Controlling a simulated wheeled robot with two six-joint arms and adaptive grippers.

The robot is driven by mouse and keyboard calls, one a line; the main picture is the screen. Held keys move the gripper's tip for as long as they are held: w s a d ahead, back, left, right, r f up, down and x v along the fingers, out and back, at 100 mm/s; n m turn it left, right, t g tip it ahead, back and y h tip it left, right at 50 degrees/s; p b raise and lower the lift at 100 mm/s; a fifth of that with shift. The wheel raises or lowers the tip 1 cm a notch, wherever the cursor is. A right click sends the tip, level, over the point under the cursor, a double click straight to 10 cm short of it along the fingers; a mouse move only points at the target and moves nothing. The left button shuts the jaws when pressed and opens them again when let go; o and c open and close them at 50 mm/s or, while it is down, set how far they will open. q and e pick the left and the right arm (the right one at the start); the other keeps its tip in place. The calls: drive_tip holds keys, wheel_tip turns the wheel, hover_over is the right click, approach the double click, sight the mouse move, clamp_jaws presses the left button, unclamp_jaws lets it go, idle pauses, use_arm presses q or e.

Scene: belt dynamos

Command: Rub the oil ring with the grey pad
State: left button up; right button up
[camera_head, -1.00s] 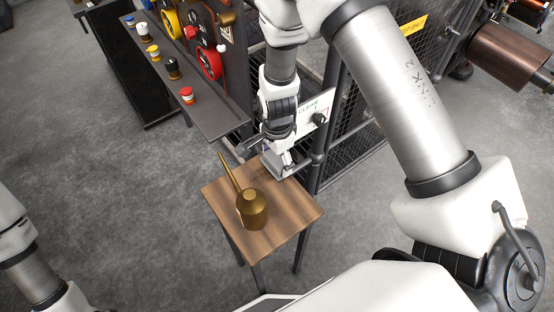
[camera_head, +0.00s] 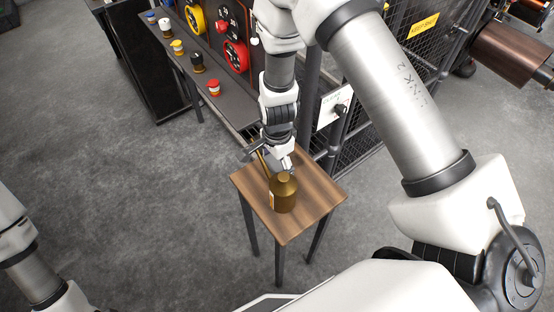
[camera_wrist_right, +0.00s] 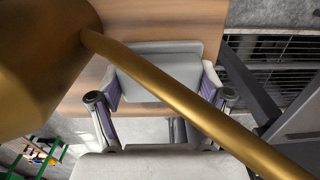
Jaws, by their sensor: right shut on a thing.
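The grey pad (camera_wrist_right: 150,68) is a flat block between the purple-lined fingers of my right gripper (camera_wrist_right: 163,98). In the head view my right gripper (camera_head: 284,163) is low over the small wooden table (camera_head: 313,190), just behind the brass oil can (camera_head: 284,195). The can stands upright on the table, and its long spout crosses the right wrist view in front of the pad (camera_wrist_right: 190,100). I cannot tell whether the pad touches the wood. I cannot make out the oil ring. My left gripper is out of view.
A control bench (camera_head: 222,100) with several small coloured-top pots stands behind the table to the left. A mesh fence (camera_head: 358,148) with a white sign (camera_head: 331,108) is behind to the right. Bare floor (camera_head: 150,200) lies left of the table.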

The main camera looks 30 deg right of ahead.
drive_tip(key=r, duration=0.1)
drive_tip(key=r+p, duration=0.2)
drive_tip(key=r, duration=0.1)
drive_tip(key=shift+d, duration=0.25)
wheel_tip(320, 180, up, 3)
drive_tip(key=p, duration=0.3)
drive_tip(key=shift+a, duration=0.15)
drive_tip(key=shift+r+p, duration=0.5)
drive_tip(key=shift+p, duration=0.1)
drive_tip(key=shift+d, duration=0.2)
